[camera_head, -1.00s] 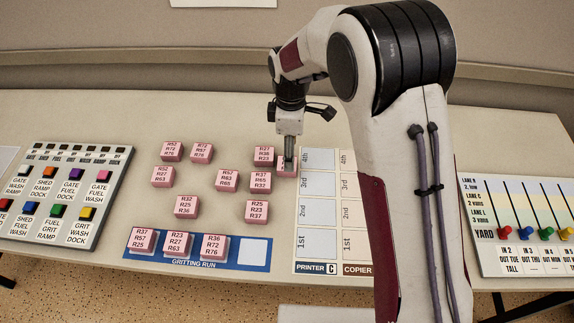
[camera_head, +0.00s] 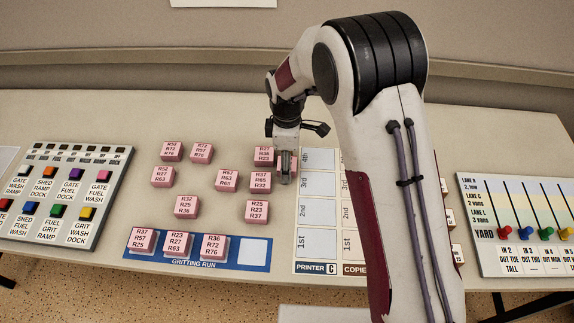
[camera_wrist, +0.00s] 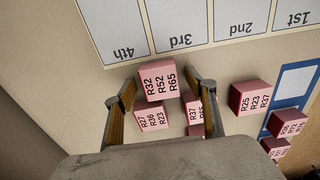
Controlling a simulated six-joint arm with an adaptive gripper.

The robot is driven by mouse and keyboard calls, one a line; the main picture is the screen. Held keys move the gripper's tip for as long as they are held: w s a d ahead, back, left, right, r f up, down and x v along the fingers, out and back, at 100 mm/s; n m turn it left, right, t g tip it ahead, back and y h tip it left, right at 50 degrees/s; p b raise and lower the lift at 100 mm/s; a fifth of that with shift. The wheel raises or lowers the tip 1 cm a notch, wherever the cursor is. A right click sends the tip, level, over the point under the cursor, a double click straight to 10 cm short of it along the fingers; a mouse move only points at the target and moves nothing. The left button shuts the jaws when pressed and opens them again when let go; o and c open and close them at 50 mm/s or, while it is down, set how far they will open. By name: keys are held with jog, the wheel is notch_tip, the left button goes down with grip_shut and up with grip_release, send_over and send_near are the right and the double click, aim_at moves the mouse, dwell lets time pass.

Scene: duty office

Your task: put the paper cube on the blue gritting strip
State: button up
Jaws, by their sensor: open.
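Several pink paper cubes with printed codes stand on the table. In the wrist view, a cube marked R32 R52 R65 (camera_wrist: 158,80) lies between the fingertips of my open gripper (camera_wrist: 165,84), with a gap on each side. The blue gritting strip (camera_head: 232,266) lies at the front. Three of its white squares bear cubes; the right square (camera_head: 253,252) is bare. Part of the strip shows in the wrist view (camera_wrist: 280,100).
Other cubes, such as R27 R36 R23 (camera_wrist: 152,117) and R25 R23 R37 (camera_head: 257,211), stand close by. The printer and copier board (camera_head: 315,240) is right of my gripper. A button panel (camera_head: 107,190) is at left and a yard board (camera_head: 485,210) at right.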

jog(key=c, duration=1.3)
jog(key=shift+r, duration=0.1)
jog(key=shift+c, duration=0.2)
notch_tip(320, 180, up, 10)
